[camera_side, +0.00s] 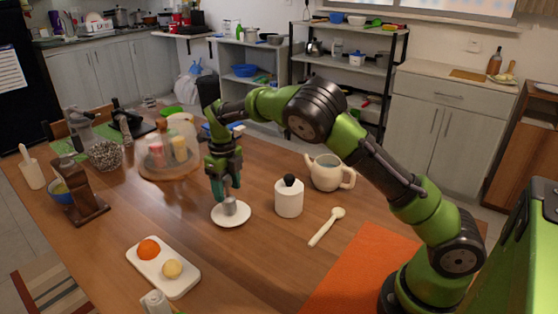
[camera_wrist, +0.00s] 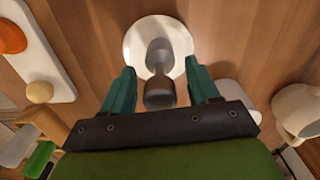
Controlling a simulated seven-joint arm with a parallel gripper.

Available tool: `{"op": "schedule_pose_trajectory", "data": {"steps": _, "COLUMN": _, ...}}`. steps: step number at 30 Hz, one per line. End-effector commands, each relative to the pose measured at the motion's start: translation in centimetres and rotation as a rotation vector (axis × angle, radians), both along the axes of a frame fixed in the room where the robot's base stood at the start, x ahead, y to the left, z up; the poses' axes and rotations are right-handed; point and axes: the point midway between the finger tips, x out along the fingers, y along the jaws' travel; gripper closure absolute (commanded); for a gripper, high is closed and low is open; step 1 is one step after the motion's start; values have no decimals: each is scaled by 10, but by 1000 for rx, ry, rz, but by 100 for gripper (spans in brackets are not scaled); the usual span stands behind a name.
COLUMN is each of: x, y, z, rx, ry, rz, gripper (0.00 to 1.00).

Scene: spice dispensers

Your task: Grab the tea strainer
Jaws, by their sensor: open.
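The tea strainer (camera_side: 229,207) looks like a small grey metal piece on a round white saucer (camera_side: 241,219) on the wooden table. In the wrist view it shows as a light grey part and a darker round part (camera_wrist: 159,94) over the saucer (camera_wrist: 136,42). My gripper (camera_side: 226,192) points down right above the saucer, its teal fingers hiding part of the strainer in the side view. In the wrist view the gripper (camera_wrist: 159,68) is open, one finger on each side of the strainer, with visible gaps to both.
A white lidded jar (camera_side: 289,202) and a cream teapot (camera_side: 327,173) stand to the right, with a wooden spoon (camera_side: 327,227). A glass-domed stand (camera_side: 168,163) is close on the left. A white tray (camera_side: 181,284) holds orange and yellow round pieces in front.

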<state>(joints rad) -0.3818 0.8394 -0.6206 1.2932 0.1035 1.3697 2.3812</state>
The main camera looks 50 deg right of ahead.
Motion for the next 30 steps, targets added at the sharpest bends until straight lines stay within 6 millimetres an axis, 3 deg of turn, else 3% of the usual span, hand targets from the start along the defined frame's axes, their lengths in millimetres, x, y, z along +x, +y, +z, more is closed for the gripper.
{"op": "schedule_pose_trajectory", "data": {"steps": 8, "x": 0, "y": 0, "z": -3, "rx": 1, "ry": 0, "rz": -1, "gripper": 41}}
{"op": "schedule_pose_trajectory", "data": {"steps": 19, "x": 0, "y": 0, "z": -3, "rx": 1, "ry": 0, "rz": -1, "gripper": 98}}
{"op": "schedule_pose_trajectory", "data": {"steps": 30, "x": 0, "y": 0, "z": 2, "rx": 0, "ry": -2, "rz": 0, "gripper": 100}}
